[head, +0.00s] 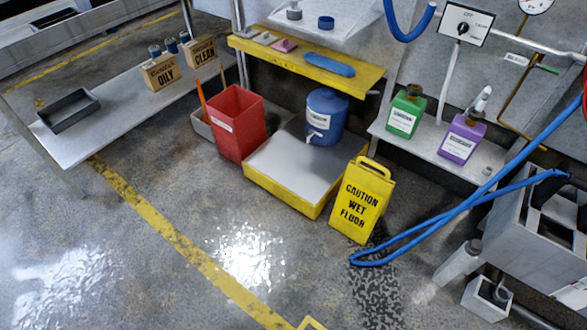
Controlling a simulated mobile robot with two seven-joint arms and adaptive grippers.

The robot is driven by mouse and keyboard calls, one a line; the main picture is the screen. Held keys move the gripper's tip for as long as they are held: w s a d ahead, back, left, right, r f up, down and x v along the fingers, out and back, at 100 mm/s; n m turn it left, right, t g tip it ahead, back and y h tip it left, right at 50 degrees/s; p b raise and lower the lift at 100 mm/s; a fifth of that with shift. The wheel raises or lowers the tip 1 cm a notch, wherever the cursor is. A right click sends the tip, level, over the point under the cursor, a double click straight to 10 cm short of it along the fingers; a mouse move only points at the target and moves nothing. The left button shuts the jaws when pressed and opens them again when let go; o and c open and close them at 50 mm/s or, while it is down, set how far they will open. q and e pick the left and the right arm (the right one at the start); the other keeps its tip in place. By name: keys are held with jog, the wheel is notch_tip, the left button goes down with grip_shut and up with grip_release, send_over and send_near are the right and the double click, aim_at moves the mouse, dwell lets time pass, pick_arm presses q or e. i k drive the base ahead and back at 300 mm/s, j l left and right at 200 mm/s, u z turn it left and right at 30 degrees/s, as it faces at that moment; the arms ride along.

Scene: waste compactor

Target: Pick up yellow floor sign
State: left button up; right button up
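The yellow floor sign (361,203) stands on the concrete floor right of centre, with "CAUTION WET FLOOR" in black letters on its front. It leans back slightly and has a handle loop at its top. It stands just right of a low yellow-edged platform (292,172); whether they touch is unclear. Neither of my grippers shows in the head view.
A blue hose (419,232) loops on the floor right of the sign, beside a dark wet patch (378,290). A red bin (236,122) and blue drum (326,116) stand behind. A metal fixture (535,235) is at right. Floor in front is open.

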aim_at(364, 196)
jog(key=i+j+u, duration=0.2)
jog(key=i, duration=0.35)
jog(key=i+j+u, duration=0.2)
jog(key=i, duration=0.4)
jog(key=i+j+u, duration=0.2)
jog(key=i, duration=0.35)
jog(key=i+z, duration=0.15)
jog(key=z, duration=0.35)
jog(key=i+j+z, duration=0.15)
jog(key=z, duration=0.35)
jog(key=i+j+z, duration=0.15)
jog(key=z, duration=0.3)
jog(key=j+z, duration=0.3)
jog(key=z, duration=0.2)
jog(key=i, duration=0.05)
